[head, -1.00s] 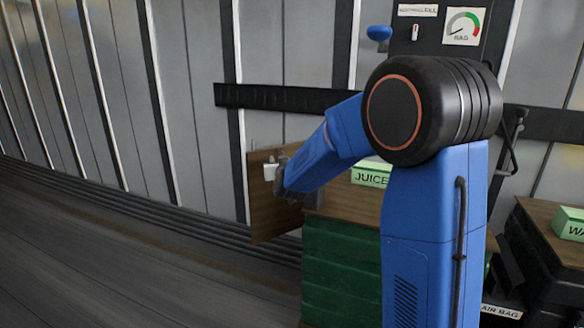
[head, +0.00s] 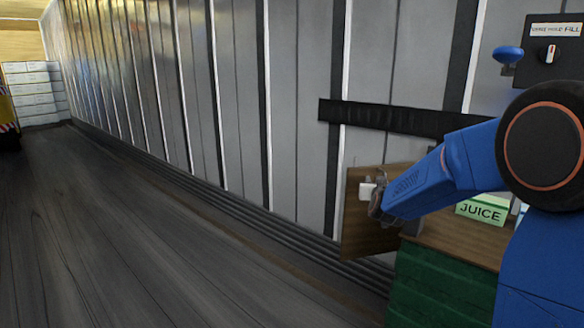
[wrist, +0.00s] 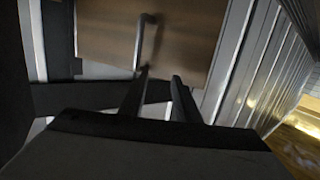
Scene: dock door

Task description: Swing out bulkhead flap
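The bulkhead flap looks to be the brown wooden panel (head: 358,235), standing upright beside the green crate stack in the head view. It fills the upper middle of the wrist view (wrist: 190,30). A bent grey bar handle (wrist: 143,38) shows against it there. A small white block (head: 367,190) sits on or before the panel in the head view. My gripper (wrist: 159,76) is at the panel, its two fingers apart with a gap between them. The handle's lower end is close to the left fingertip; whether they touch I cannot tell. My gripper (head: 378,200) is partly blurred in the head view.
Green crates (head: 435,290) with a wooden top and a JUICE sign (head: 481,210) stand right of the panel. A black strap (head: 400,117) runs along the ribbed wall. A dark control box (head: 548,60) is upper right. The floor (head: 180,240) at left is clear.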

